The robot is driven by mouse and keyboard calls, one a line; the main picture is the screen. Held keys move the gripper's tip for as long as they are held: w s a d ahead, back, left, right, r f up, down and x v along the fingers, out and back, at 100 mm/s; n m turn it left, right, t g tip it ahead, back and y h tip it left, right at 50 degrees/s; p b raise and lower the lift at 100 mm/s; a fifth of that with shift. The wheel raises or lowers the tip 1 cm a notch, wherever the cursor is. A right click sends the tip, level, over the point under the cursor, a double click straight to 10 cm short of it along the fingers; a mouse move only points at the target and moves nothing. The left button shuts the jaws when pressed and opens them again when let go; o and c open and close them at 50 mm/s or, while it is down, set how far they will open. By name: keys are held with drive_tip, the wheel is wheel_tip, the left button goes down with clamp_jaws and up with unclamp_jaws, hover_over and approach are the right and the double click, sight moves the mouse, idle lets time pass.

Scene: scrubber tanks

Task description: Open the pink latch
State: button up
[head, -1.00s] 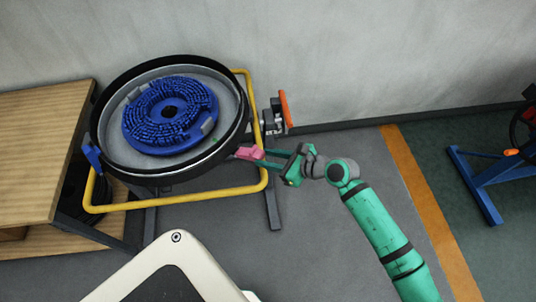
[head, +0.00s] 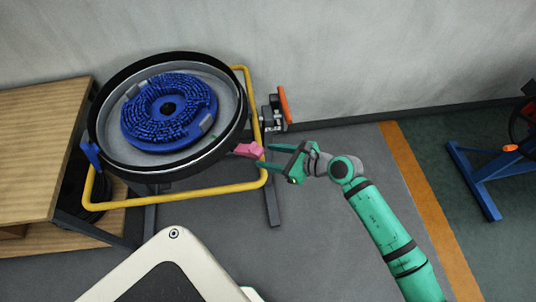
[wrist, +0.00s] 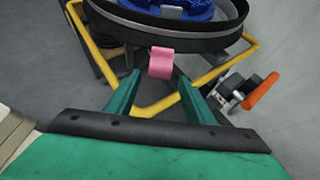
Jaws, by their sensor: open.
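The pink latch (head: 249,150) sticks out from the right side of the round black-rimmed tank (head: 100,158). In the wrist view the pink latch (wrist: 161,63) hangs from the tank's rim, just ahead of and between my fingers. My green gripper (head: 266,157) is open, its fingers pointing left at the latch. In the wrist view my gripper (wrist: 160,80) has a finger on each side, with a wide gap between. Whether a fingertip touches the latch is unclear; the latch looks free of the jaws.
A yellow tube frame (head: 180,196) runs around the tank below the latch. A grey device with an orange handle (head: 284,104) sits behind my gripper. A blue brush disc (head: 140,120) lies in the tank. A wooden table (head: 40,140) stands at left.

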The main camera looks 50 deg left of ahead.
drive_tip(key=v, duration=1)
drive_tip(key=shift+f, duration=0.15)
drive_tip(key=shift+s, duration=0.1)
